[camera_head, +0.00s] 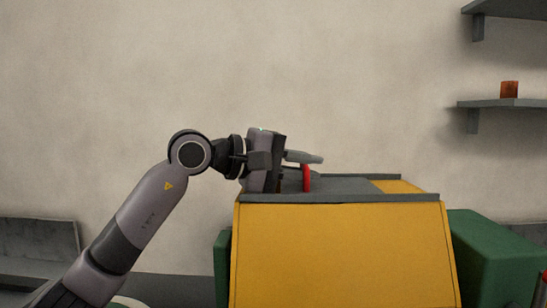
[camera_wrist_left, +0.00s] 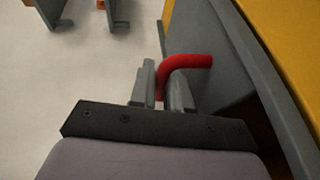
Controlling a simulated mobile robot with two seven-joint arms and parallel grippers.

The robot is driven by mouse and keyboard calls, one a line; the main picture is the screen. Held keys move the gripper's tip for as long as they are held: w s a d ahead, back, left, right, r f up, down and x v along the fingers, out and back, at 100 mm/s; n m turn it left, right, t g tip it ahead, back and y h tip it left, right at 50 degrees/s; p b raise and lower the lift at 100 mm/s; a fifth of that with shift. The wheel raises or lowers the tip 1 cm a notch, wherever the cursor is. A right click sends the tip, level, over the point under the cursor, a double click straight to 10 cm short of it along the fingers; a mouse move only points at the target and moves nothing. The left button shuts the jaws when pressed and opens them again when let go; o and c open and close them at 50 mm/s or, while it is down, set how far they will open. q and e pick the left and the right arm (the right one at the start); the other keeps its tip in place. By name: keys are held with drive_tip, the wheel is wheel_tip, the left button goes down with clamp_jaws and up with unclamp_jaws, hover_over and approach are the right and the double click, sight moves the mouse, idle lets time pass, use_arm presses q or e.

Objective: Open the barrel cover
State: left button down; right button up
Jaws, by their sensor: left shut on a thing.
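The barrel cover (camera_head: 345,186) is a grey panel on top of a yellow body (camera_head: 340,255). A red handle (camera_head: 307,178) stands up from the cover; it also shows in the left wrist view (camera_wrist_left: 188,62). My left gripper (camera_head: 318,159) comes in from the left at the top of the yellow body. In the left wrist view its two fingers (camera_wrist_left: 163,88) are on either side of the red handle, shut on it. The far part of the cover is partly hidden by my gripper in the head view. My right gripper is not in view.
A green box (camera_head: 490,250) stands behind the yellow body at the right. Grey wall shelves (camera_head: 510,103) are at the upper right, one with a small orange-brown object (camera_head: 509,89).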

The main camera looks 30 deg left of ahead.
sight(339, 186)
use_arm(q)
drive_tip(key=w+d, duration=0.1)
drive_tip(key=d, duration=0.1)
drive_tip(key=w+d, duration=0.1)
drive_tip(key=d, duration=0.1)
drive_tip(key=w+d+p, duration=0.1)
drive_tip(key=d, duration=0.1)
drive_tip(key=shift+d, duration=0.1)
drive_tip(key=c, duration=1.4)
unclamp_jaws()
drive_tip(key=shift+c, duration=0.2)
drive_tip(key=shift+s, duration=0.1)
drive_tip(key=shift+s+a, duration=0.2)
drive_tip(key=shift+a, duration=0.15)
drive_tip(key=shift+b+v, duration=1.1)
drive_tip(key=shift+v, duration=2.1)
drive_tip(key=shift+r, duration=0.1)
